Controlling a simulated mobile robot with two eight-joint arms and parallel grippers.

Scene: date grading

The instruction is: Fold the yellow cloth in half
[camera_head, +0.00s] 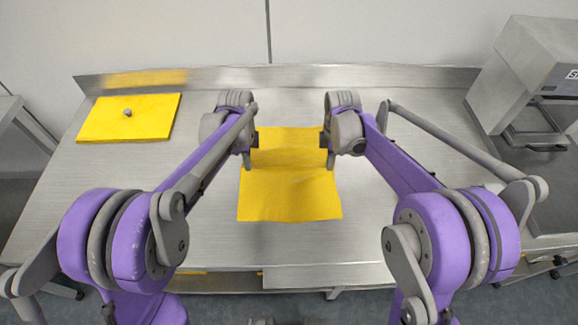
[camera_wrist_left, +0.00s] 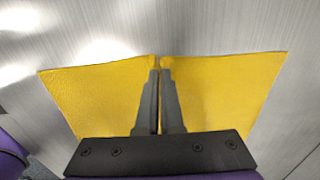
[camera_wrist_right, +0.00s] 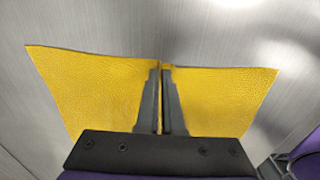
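The yellow cloth (camera_head: 290,195) lies on the steel table between my two grippers, with a slight crease across its middle. My left gripper (camera_head: 250,158) is at its left edge and my right gripper (camera_head: 327,155) is at its right edge. In the left wrist view, the fingers (camera_wrist_left: 159,68) are nearly together at the cloth's edge, with yellow bunched at the tips. In the right wrist view, the fingers (camera_wrist_right: 161,75) are close together with a strip of yellow between them. Parts of the cloth's side edges are hidden by the grippers in the head view.
A flat yellow slab (camera_head: 105,122) with a small grey knob lies at the table's far left. A grey machine (camera_head: 535,75) stands at the right. A low backsplash (camera_head: 390,77) runs along the back of the table (camera_head: 400,235). The front of the table is clear.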

